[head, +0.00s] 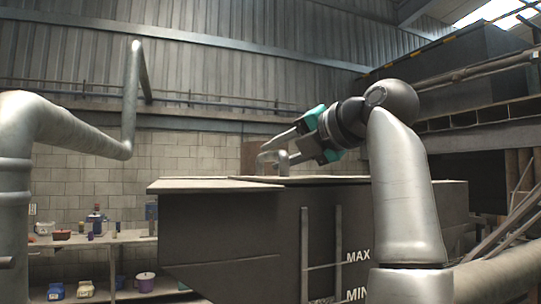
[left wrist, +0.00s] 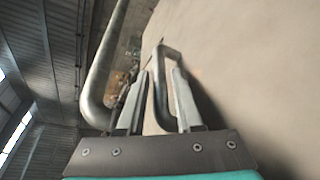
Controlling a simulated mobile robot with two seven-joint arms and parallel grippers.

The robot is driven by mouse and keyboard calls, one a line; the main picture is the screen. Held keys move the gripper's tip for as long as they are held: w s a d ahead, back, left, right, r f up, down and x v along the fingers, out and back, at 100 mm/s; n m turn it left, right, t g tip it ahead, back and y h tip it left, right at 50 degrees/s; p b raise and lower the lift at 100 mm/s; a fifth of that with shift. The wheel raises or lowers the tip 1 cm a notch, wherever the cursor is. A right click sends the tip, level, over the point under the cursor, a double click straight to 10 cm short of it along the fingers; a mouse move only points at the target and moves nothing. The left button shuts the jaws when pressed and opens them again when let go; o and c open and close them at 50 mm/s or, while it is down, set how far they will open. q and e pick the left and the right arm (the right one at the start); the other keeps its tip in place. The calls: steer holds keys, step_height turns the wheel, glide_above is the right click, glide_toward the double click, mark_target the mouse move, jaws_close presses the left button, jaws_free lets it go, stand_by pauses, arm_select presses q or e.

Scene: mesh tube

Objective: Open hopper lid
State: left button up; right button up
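The hopper (head: 225,235) is a large dark grey bin with MAX and MIN marks on its side. Its lid (head: 330,180) lies flat on top, seen almost edge-on. In the left wrist view the lid is a broad beige surface (left wrist: 245,60). A grey bar handle (head: 283,161) stands on the lid. My left gripper (head: 277,146), with teal parts, is at the handle. In the left wrist view the handle (left wrist: 160,85) lies between the two spread fingers (left wrist: 162,72), with gaps visible. My right gripper is not in view.
A thick grey pipe (head: 65,128) bends at the left. A low shelf (head: 110,240) with small containers stands by the block wall. Dark beams and racks (head: 480,105) fill the right side. The air above the lid's left part is clear.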

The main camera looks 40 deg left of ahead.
arm_select(q)
steer(key=shift+x, duration=1.25)
jaws_close()
stand_by(0.5)
